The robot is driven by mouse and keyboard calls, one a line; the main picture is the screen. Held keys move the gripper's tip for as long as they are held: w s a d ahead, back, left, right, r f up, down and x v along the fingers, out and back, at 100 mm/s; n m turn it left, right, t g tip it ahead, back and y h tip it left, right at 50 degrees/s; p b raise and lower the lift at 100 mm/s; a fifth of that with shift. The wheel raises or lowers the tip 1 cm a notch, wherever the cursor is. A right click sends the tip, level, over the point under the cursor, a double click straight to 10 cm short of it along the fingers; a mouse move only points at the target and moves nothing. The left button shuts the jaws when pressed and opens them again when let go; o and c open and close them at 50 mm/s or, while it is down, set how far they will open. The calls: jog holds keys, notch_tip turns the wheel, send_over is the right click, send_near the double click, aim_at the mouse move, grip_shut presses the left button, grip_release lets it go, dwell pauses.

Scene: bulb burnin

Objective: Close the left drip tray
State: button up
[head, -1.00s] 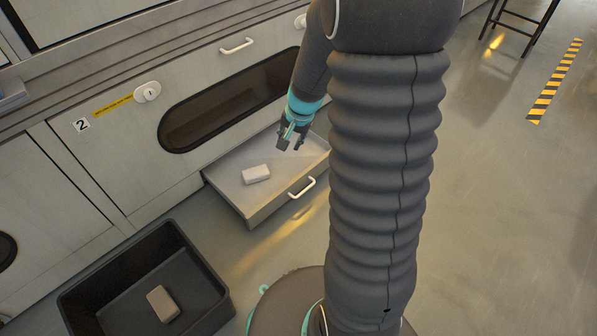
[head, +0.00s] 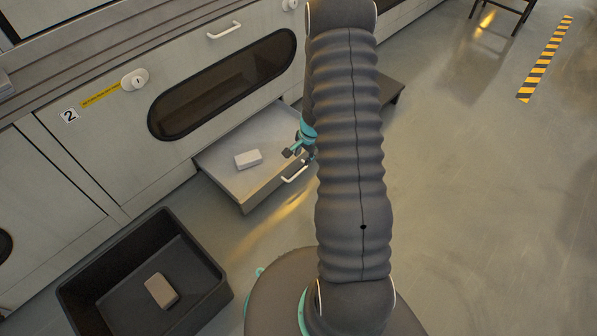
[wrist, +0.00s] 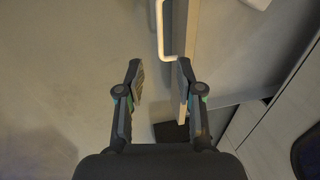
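The drip tray (head: 222,178) is a grey drawer pulled out from the machine's base, below the dark oval window in the head view. A white handle (head: 295,174) is on its front. My gripper (head: 299,153) is by the tray's right front, close to the handle, partly hidden by my arm. In the wrist view my gripper (wrist: 160,70) is open and empty. The handle (wrist: 160,30) shows just beyond the fingertips, between their lines, on the tray's front edge (wrist: 187,30). I cannot tell whether a finger touches it.
A pale block (head: 248,159) lies in the tray. A black bin (head: 205,262) with a tan block (head: 161,290) stands on the floor at lower left. The machine front (head: 95,140) carries a label "2". The floor (head: 470,200) to the right is clear.

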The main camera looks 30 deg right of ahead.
aim_at(298, 173)
jog(key=f+b, duration=0.1)
jog(key=f, duration=0.2)
jog(key=w+f+b, duration=0.1)
jog(key=f, duration=0.3)
jog(key=w+f+b, duration=0.1)
jog(key=f, duration=0.3)
jog(key=shift+a+f+b, duration=0.25)
jog(key=shift+a+b, duration=0.05)
jog(key=shift+a, duration=0.1)
grip_shut()
